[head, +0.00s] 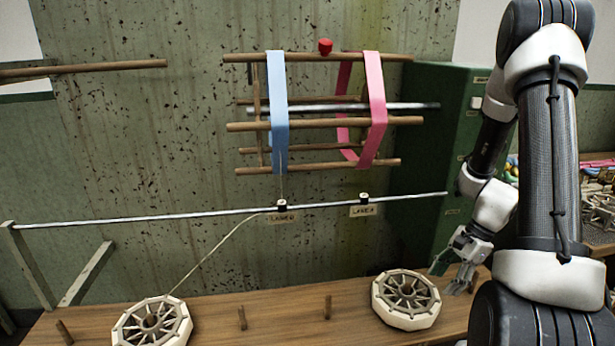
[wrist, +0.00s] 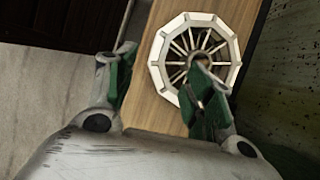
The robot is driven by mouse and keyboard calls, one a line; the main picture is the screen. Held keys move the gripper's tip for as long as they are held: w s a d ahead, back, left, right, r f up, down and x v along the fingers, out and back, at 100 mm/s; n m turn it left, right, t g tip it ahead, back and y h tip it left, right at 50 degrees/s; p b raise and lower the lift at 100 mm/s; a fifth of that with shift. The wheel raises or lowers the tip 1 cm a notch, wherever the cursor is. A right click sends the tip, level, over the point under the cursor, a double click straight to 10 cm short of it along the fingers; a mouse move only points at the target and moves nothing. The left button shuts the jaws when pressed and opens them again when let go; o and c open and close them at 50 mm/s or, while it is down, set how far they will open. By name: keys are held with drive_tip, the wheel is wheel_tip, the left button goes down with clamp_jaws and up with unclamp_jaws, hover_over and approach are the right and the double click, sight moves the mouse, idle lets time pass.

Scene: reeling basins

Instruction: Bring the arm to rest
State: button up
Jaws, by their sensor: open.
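My arm stands at the right of the head view. My gripper (head: 465,273) hangs low over the right part of the wooden bench, to the right of the right spoked wheel (head: 406,299). In the wrist view my gripper (wrist: 165,90) has its two green-padded fingers spread apart, with nothing seen held between them. The same pale spoked wheel (wrist: 160,77) lies beyond the fingers, and the right finger covers part of it. I cannot tell from these views whether the fingertips touch the bench.
The bench (head: 275,325) also carries a left spoked wheel (head: 152,322) and short pegs (head: 327,307). A thin rod (head: 170,218) crosses above it. Behind hangs a wooden reel frame (head: 320,126) with a blue band (head: 278,100) and a pink band (head: 375,95). A green cabinet (head: 440,150) stands behind my arm.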

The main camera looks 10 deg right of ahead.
drive_tip(key=s+a+r+n+t+h, duration=0.1)
drive_tip(key=s+r+n, duration=0.3)
drive_tip(key=r, duration=0.6)
drive_tip(key=s+a+r+n+t+h, duration=0.2)
drive_tip(key=s+a+r+n, duration=0.2)
drive_tip(key=r+n, duration=0.3)
drive_tip(key=s+a+r+n+t+h, duration=0.1)
drive_tip(key=s+r+n, duration=0.4)
drive_tip(key=r, duration=0.9)
drive_tip(key=shift+a+n+t+h, duration=0.3)
drive_tip(key=shift+a+n, duration=0.2)
drive_tip(key=shift+a, duration=0.4)
